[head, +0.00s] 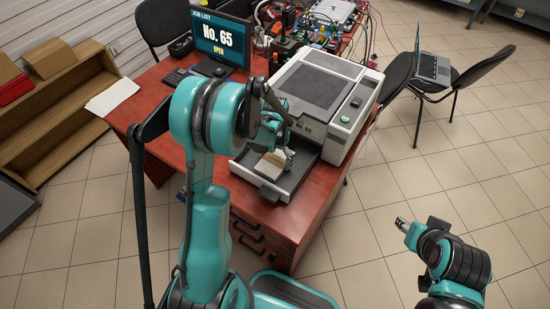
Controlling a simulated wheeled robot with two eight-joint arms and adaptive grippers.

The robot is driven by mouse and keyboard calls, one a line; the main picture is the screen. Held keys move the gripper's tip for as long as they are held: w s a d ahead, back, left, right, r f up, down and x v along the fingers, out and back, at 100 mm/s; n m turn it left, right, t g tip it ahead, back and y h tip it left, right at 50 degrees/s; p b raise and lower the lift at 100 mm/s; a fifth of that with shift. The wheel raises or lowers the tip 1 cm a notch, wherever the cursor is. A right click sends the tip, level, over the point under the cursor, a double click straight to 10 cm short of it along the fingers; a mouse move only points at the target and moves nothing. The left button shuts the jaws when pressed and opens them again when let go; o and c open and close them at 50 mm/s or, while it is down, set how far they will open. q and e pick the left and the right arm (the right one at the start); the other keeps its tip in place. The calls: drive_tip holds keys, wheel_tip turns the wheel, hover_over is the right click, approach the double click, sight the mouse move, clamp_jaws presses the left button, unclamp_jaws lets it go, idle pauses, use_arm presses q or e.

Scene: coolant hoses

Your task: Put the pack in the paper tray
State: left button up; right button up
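The paper tray (245,170) is pulled out at the front of the grey printer (338,107), whose label reads "No. 62". A pale tan pack (270,165) shows inside the tray's outline; I cannot tell whether it rests on the tray floor or is held just above it. My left gripper (287,150) reaches down over the tray, right at the pack's far side. Its fingers are small and partly hidden by my own arm, so their grip is unclear. My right gripper (402,224) is over the floor at the right, away from the desk, with nothing visible in it.
A wooden shelf (60,140) stands left. A chair (463,80) holds a laptop (435,67). Tiled floor is free at right.

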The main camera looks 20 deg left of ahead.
sight(275, 160)
use_arm(q)
drive_tip(key=shift+o, duration=0.3)
drive_tip(key=shift+r, duration=0.1)
drive_tip(key=shift+r, duration=0.1)
wheel_tip(275, 160, up, 11)
drive_tip(key=p, duration=0.4)
drive_tip(key=s+d+r+t, duration=0.3)
drive_tip(key=s+r, duration=0.3)
drive_tip(key=s, duration=0.2)
drive_tip(key=s+d+r+n+t, duration=0.1)
drive_tip(key=s+d+r+t, duration=0.3)
drive_tip(key=s+r, duration=0.2)
drive_tip(key=shift+s+d+n, duration=0.25)
drive_tip(key=shift+s+n, duration=0.05)
drive_tip(key=shift+s, duration=0.8)
drive_tip(key=shift+f, duration=0.1)
drive_tip(key=shift+f+b, duration=0.9)
